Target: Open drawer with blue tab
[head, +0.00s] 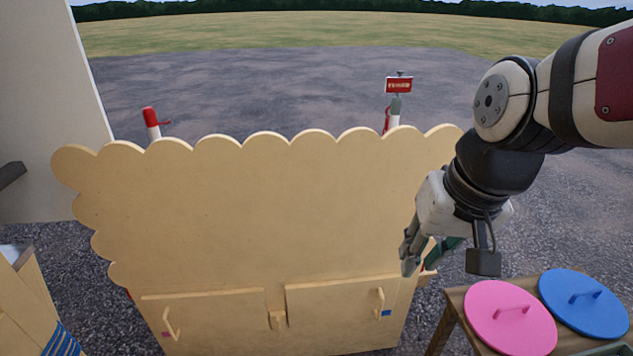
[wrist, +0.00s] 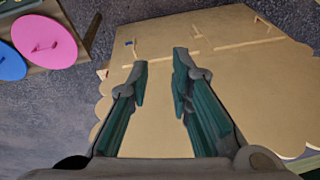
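The drawer with the blue tab (head: 345,312) is the right one of two flat panels low on the scalloped wooden stand in the head view. Its upright handle (head: 380,301) is near its right end, with the small blue tab (head: 386,313) beside it. In the wrist view the blue tab (wrist: 129,43) and handle (wrist: 136,50) lie beyond the fingertips. The drawer looks shut. My gripper (head: 410,258) hangs above and right of the handle, apart from it. Its two fingers (wrist: 162,58) are spread with nothing between them.
The left panel (head: 205,318) has a handle and a pink tab (head: 166,334). A small wooden catch (head: 277,320) sits between the panels. A side table (head: 455,299) at right holds a pink lid (head: 510,318) and a blue lid (head: 583,303). Grey ground surrounds the stand.

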